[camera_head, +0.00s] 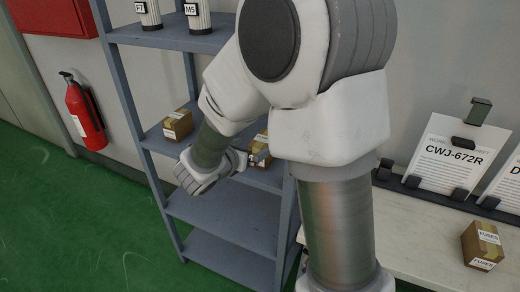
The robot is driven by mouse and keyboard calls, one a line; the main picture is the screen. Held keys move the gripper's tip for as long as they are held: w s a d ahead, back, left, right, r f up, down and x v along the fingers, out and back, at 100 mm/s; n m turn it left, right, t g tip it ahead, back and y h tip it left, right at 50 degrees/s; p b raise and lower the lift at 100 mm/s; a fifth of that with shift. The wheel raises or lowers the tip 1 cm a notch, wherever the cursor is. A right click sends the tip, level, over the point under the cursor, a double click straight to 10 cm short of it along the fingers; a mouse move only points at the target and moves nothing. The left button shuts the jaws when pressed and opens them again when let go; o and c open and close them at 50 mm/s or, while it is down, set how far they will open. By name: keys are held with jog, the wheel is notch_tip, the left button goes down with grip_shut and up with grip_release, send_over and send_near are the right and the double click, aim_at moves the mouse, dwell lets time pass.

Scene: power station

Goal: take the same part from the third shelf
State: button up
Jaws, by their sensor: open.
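A small brown box with white labels (178,125) sits at the left of the shelf (160,143) that is second from the top in view. A second brown box (262,137) is on the same shelf further right, partly hidden by my arm. My gripper (258,160) is at the front of this second box, small in view and partly hidden; its jaws are open. I cannot tell whether they touch the box. A similar brown box labelled FUSES (482,246) stands on the white table (420,225) at right.
Two labelled cylinders (198,16) stand on the shelf above. Lower shelves (230,216) look empty where visible. A worksheet reading CWJ-672R (450,155) stands on the table. A red fire extinguisher (84,112) hangs at left. Green floor at left is clear.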

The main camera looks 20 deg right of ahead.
aim_at(260, 143)
jog(key=x, duration=0.5)
jog(key=shift+s+b, duration=0.1)
jog(key=shift+b, duration=0.2)
jog(key=x, duration=0.2)
jog(key=b+x, duration=0.1)
jog(key=x, duration=0.1)
jog(key=shift+w+f, duration=0.2)
jog(key=shift+f, duration=0.25)
jog(key=shift+w+d+f, duration=0.1)
jog(key=shift+w+d, duration=0.1)
jog(key=shift+w, duration=0.1)
grip_shut()
